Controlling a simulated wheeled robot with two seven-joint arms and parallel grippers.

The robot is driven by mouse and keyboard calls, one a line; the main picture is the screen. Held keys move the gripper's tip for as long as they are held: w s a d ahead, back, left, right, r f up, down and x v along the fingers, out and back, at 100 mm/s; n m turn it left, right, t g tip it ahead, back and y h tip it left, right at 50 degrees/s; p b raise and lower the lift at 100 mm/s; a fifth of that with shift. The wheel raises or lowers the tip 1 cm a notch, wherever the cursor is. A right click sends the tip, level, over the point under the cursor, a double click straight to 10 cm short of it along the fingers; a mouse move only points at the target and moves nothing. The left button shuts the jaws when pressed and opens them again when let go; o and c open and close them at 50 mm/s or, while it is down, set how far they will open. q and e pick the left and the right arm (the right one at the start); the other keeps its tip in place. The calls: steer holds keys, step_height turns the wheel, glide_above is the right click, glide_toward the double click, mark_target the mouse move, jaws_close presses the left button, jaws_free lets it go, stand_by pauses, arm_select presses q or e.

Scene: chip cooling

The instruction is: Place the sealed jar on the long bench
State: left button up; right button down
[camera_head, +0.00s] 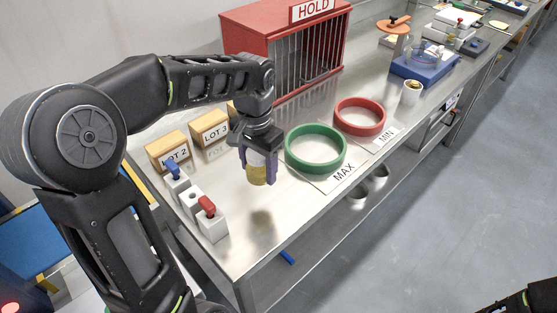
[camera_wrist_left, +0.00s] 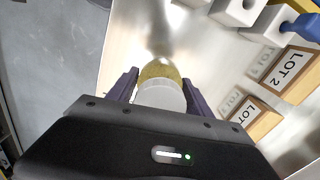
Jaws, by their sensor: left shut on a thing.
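The jar (camera_head: 257,175) has a pale upper part and yellowish contents. It hangs upright between the fingers of my left gripper (camera_head: 259,167), which is shut on it. The jar also shows in the left wrist view (camera_wrist_left: 161,88), between the two purple-grey fingers. The long bench (camera_head: 285,210) is a steel-topped table running from the front left to the back right. The jar is over its near end, and a dim reflection shows on the steel below.
A green ring (camera_head: 316,166) marked MAX and a red ring (camera_head: 360,132) marked MIN lie right of the jar. Wooden LOT blocks (camera_head: 168,149) and white blocks with blue and red tops (camera_head: 212,225) stand left. A red HOLD cage (camera_head: 250,40) is behind. Bare steel lies in front.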

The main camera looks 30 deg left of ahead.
mark_target(258, 157)
arm_select(q)
step_height(258, 157, down, 5)
steer(key=shift+r, duration=0.1)
steer(key=shift+f+p, duration=0.5)
steer(key=shift+f, duration=1.45)
steer(key=shift+f, duration=0.1)
steer(key=o, duration=1.5)
step_height(258, 157, up, 12)
steer(key=shift+r+b, duration=0.15)
steer(key=shift+b, duration=0.35)
